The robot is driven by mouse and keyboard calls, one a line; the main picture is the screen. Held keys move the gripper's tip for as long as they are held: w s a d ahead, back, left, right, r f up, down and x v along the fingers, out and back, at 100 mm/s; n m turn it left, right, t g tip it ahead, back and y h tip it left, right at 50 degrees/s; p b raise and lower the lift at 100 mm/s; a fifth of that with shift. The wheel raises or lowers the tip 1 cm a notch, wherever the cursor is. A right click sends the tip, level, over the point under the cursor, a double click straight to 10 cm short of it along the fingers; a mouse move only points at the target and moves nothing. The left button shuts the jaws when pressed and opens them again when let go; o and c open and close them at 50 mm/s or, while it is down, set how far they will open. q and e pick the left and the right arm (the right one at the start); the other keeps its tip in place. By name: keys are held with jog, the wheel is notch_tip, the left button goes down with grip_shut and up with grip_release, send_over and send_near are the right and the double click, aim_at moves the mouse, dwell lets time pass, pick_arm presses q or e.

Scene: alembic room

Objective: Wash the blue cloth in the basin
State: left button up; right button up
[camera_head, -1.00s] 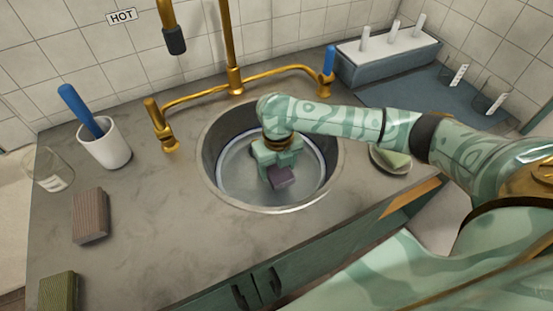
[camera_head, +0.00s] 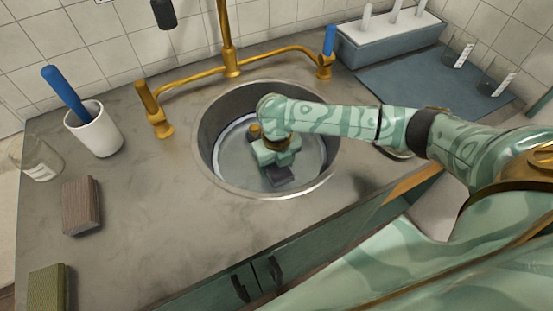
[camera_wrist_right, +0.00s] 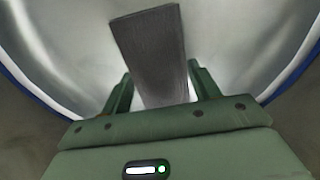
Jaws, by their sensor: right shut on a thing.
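The round metal basin (camera_head: 205,132) is set in the grey counter, with a blue-edged ring of pale liquid inside. My right gripper (camera_head: 276,164) is down inside the basin. It is shut on a flat dark slate-coloured piece (camera_head: 279,178), which may be the blue cloth; its colour looks more grey than blue. In the right wrist view the piece (camera_wrist_right: 150,50) sticks out stiffly from between the two fingers (camera_wrist_right: 160,90). How deep it is in the liquid I cannot tell. My left gripper is not in view.
Gold taps with a spout (camera_head: 228,50) stand behind the basin. At left are a white cup (camera_head: 95,135) with a blue-handled tool, a glass jar (camera_head: 38,160), a brown block (camera_head: 82,207) and a green block (camera_head: 48,288). A blue mat (camera_head: 425,85) lies at right.

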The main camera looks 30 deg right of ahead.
aim_at(276, 166)
jog(key=shift+d, duration=0.15)
jog(key=shift+d, duration=1.35)
jog(key=shift+a+p, duration=0.65)
jog(key=shift+a, duration=0.85)
jog(key=shift+d, duration=1.5)
jog(key=shift+a+r+p, duration=0.1)
jog(key=shift+a+p, duration=0.45)
jog(key=shift+a, duration=0.95)
notch_tip(276, 166, up, 9)
jog(key=p, duration=0.8)
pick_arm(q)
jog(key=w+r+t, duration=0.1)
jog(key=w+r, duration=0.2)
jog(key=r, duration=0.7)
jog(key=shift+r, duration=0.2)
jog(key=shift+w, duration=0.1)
